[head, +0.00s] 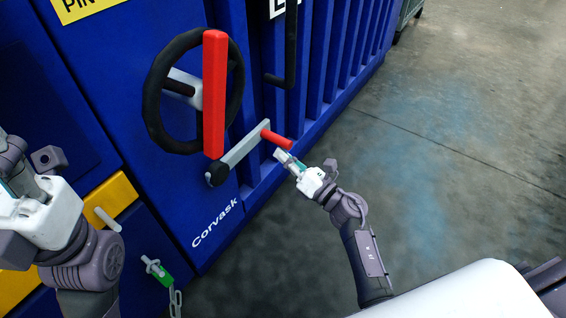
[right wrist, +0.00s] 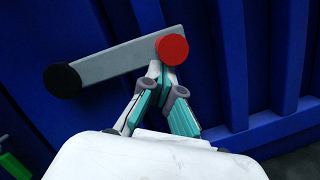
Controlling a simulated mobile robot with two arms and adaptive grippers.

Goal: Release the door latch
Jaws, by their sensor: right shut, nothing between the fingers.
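The latch on the blue container door is a grey lever (head: 240,153) with a black pivot (head: 218,174) and a red handle (head: 277,139). In the right wrist view the lever (right wrist: 115,62) slants up to the round red handle end (right wrist: 172,50). My right gripper (head: 281,156) is shut and empty, its tips just below the red handle. In the right wrist view its tips (right wrist: 160,72) overlap the handle's lower edge; I cannot tell whether they touch. My left gripper (head: 22,180) is at the left edge, its fingers unclear.
A black handwheel (head: 154,105) with an upright red bar (head: 214,95) sits above the latch. A black bent rod (head: 290,50) is to its right. A green-handled pin (head: 158,270) with a chain hangs lower left. Open concrete floor (head: 440,150) lies to the right.

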